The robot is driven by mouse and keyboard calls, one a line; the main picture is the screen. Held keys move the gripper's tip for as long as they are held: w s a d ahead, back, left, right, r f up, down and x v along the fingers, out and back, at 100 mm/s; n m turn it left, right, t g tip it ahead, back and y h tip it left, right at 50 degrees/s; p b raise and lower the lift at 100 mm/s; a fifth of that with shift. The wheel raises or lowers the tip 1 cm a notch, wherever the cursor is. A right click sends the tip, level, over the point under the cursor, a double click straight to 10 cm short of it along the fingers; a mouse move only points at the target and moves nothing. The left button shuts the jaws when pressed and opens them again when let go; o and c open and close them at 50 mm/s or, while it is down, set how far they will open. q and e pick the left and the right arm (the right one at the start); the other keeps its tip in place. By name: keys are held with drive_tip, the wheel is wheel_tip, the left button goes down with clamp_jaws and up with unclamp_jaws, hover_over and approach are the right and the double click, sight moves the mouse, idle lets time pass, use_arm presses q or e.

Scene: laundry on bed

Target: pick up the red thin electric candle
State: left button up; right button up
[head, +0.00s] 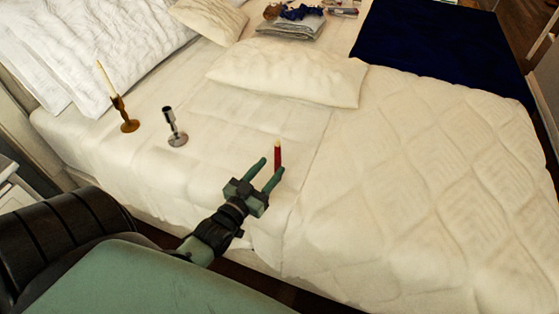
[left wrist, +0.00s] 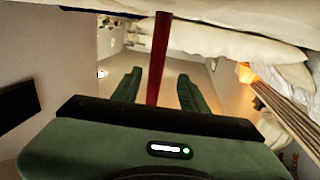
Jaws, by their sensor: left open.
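The red thin electric candle (head: 278,156) stands upright on the white bed, with a pale tip on top. My left gripper (head: 271,168) is open beside it in the head view, its fingertips close to the candle. In the left wrist view the red candle (left wrist: 159,58) shows between the two green fingers of my left gripper (left wrist: 145,80), with space on either side. I cannot tell whether the candle is fully between the fingers or just ahead of them. My right gripper is not in view.
A silver candlestick (head: 174,129) and a brass candlestick with a cream candle (head: 123,112) stand on the bed to the left. A white pillow (head: 290,72) lies behind the red candle. Folded clothes (head: 292,24) and a dark blue blanket (head: 440,45) lie at the back.

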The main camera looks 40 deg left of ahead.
use_arm(q)
drive_tip(key=w, duration=0.6)
drive_tip(key=shift+d+r+p, duration=0.2)
drive_tip(key=shift+r+p, duration=0.1)
drive_tip(key=shift+w+f, duration=0.1)
drive_tip(key=shift+w, duration=0.35)
clamp_jaws()
